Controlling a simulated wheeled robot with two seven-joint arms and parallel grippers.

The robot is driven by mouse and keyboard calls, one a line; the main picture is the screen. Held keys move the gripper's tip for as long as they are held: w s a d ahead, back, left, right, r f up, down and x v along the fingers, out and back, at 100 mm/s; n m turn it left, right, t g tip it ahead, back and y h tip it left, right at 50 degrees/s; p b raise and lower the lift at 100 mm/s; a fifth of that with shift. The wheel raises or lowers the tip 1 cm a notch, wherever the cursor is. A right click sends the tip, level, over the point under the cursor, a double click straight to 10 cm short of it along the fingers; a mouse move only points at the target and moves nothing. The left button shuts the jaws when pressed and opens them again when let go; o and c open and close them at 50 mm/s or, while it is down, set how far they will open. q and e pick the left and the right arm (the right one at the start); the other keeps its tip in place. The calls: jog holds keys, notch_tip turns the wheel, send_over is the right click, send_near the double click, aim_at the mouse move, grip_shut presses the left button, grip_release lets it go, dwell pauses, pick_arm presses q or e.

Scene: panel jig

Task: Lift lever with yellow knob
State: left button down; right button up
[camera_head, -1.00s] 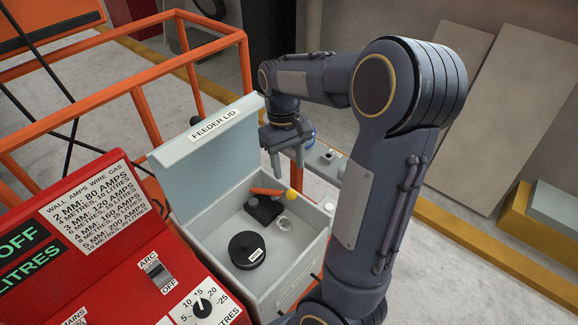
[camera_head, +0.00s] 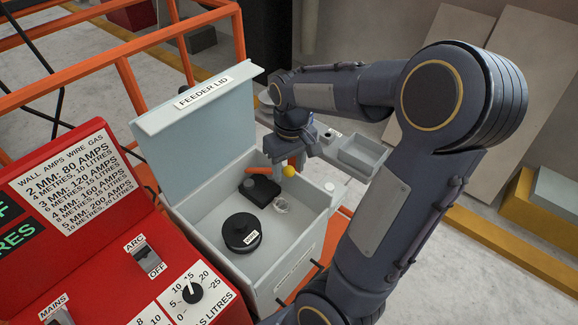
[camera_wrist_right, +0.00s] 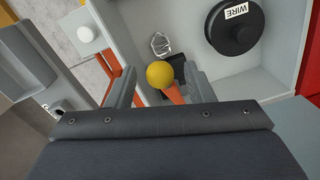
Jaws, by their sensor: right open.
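The lever's yellow knob (camera_head: 289,171) is in the open feeder box, near its back right corner. Its orange arm (camera_head: 258,172) shows partly beside the black block (camera_head: 260,190). In the right wrist view the yellow knob (camera_wrist_right: 160,74) sits at the end of an orange bar (camera_wrist_right: 173,95), between the two fingers. My right gripper (camera_head: 298,155) is open, just above and behind the knob; its fingers (camera_wrist_right: 160,92) are apart on either side, and I cannot tell whether they touch. My left gripper is not in view.
The feeder box (camera_head: 186,210) has its lid (camera_head: 200,130) raised at the left. Inside are a black wire spool (camera_head: 242,232) and a clear piece (camera_head: 281,205). A red control panel (camera_head: 100,240) stands at the left, orange rails (camera_head: 180,22) behind. A grey tray (camera_head: 362,152) is at the right.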

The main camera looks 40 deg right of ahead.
jog(key=shift+f, duration=0.1)
grip_shut()
jog(key=r+p, duration=0.1)
jog(key=w+r+p, duration=0.1)
jog(key=p, duration=0.1)
jog(key=shift+g, duration=0.4)
jog(key=shift+w+g+p, duration=0.35)
jog(key=shift+g+p, duration=0.05)
grip_release()
notch_tip(320, 180, up, 8)
jog(key=shift+w+f+b, duration=0.15)
jog(key=shift+w+b, duration=0.2)
jog(key=shift+w, duration=0.05)
